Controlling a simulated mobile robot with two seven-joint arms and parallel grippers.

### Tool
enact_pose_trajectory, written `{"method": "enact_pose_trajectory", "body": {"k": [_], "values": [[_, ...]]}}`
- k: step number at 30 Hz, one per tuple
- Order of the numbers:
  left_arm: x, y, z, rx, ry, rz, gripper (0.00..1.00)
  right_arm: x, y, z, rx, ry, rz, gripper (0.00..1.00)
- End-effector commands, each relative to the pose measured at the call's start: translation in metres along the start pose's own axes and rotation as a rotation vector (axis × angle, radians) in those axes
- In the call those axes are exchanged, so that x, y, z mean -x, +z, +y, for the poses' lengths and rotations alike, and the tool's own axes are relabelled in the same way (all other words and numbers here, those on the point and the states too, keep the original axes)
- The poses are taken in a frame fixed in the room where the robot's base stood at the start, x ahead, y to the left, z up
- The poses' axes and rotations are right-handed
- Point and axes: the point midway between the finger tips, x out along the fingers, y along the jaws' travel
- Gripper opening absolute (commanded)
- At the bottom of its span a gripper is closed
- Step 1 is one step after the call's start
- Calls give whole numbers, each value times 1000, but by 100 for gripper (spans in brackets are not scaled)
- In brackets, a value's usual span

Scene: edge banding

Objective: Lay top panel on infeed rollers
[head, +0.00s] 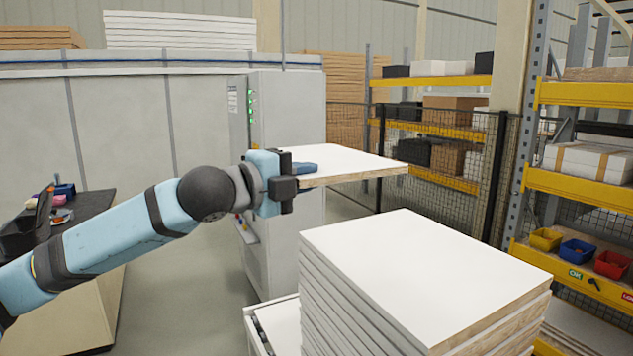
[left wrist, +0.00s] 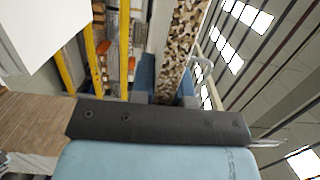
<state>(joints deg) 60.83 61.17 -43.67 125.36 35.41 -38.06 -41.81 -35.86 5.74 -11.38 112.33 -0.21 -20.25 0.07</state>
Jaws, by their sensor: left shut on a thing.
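My left gripper (head: 300,174) is shut on the near left edge of a white-faced panel (head: 350,159) with a pale wood-coloured edge. The panel is held roughly level in the air, behind and above a stack of similar panels (head: 425,265). In the left wrist view, the panel's speckled chipboard edge (left wrist: 182,40) runs up from between the fingers (left wrist: 165,92). A white frame with dark rollers (head: 261,335) shows partly at the bottom, left of and beside the stack. I cannot tell whether these are the infeed rollers. My right gripper is not in view.
A grey machine cabinet (head: 285,110) with green lights stands behind the gripper. A yellow-beamed shelf rack (head: 585,190) with small bins stands at the right. A mesh fence (head: 490,170) runs behind the stack. A dark-topped bench (head: 90,215) with small items is at the left.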

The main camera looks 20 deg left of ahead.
Motion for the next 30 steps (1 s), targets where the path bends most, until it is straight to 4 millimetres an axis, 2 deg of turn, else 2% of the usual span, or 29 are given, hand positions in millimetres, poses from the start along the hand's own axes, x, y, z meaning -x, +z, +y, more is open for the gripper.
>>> {"method": "enact_pose_trajectory", "body": {"k": [6,19,23,30], "values": [[14,0,-14,-4,-6,-1,0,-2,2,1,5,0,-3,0],[16,0,-18,-3,21,-3,0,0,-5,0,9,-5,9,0],[16,0,-23,-5,111,-1,0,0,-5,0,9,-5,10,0],[15,-1,-34,-3,381,0,0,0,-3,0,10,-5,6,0]]}}
